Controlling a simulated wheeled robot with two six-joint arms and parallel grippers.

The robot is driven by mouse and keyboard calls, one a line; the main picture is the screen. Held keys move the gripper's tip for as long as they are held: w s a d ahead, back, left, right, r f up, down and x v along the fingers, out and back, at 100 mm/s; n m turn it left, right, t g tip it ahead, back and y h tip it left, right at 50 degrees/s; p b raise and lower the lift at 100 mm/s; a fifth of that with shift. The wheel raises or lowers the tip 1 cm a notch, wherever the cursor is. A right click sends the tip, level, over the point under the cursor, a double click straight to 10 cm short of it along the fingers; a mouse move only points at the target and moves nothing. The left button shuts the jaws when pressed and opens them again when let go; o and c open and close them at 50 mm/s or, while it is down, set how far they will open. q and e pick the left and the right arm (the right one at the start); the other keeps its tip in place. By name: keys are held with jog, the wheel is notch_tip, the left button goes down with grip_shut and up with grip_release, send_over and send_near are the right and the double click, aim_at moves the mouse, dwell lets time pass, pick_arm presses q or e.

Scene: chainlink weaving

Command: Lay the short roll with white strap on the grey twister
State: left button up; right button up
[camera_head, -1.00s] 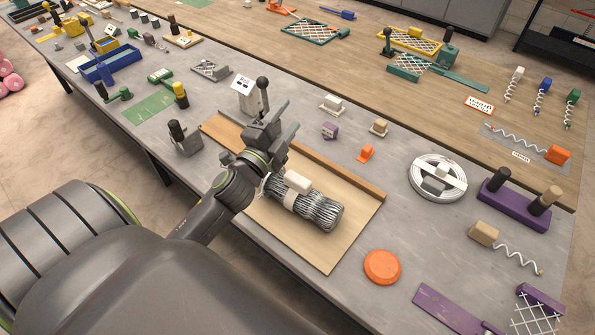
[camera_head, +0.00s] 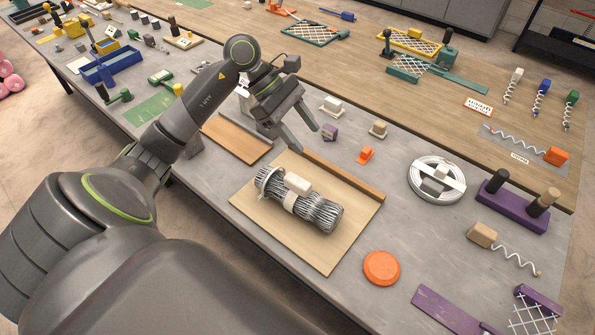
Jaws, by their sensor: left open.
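The short roll (camera_head: 300,202) is a bundle of grey wire with a white strap and a pale block on top. It lies on a light wooden board (camera_head: 345,240). My left gripper (camera_head: 307,139) is open and empty, above the far side of the board, behind the roll and apart from it. A grey device (camera_head: 243,103) stands behind my left arm and is mostly hidden; I cannot tell whether it is the grey twister. My right gripper is not in view.
A raised wooden strip (camera_head: 345,176) runs along the board's far edge. An orange disc (camera_head: 381,268) lies to the right of the board. A white coil (camera_head: 437,180) and a purple stand (camera_head: 512,205) are farther right. Small blocks sit behind the strip.

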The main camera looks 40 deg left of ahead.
pick_arm(q)
jog(key=a+g+y, duration=0.1)
jog(key=a+y, duration=0.2)
jog(key=a, duration=0.3)
jog(key=m+b, duration=0.1)
jog(key=b, duration=0.4)
send_near(297, 180)
jog(key=shift+y, duration=0.3)
jog(key=x, duration=0.5)
jog(key=shift+w+d, duration=0.3)
jog(key=shift+w, duration=0.05)
jog(key=x, duration=0.1)
jog(key=b+x, duration=0.1)
jog(key=x, duration=0.1)
jog(key=b+x, duration=0.1)
jog(key=x, duration=0.1)
jog(key=shift+s+f, duration=0.15)
jog(key=shift+s, duration=0.2)
grip_shut()
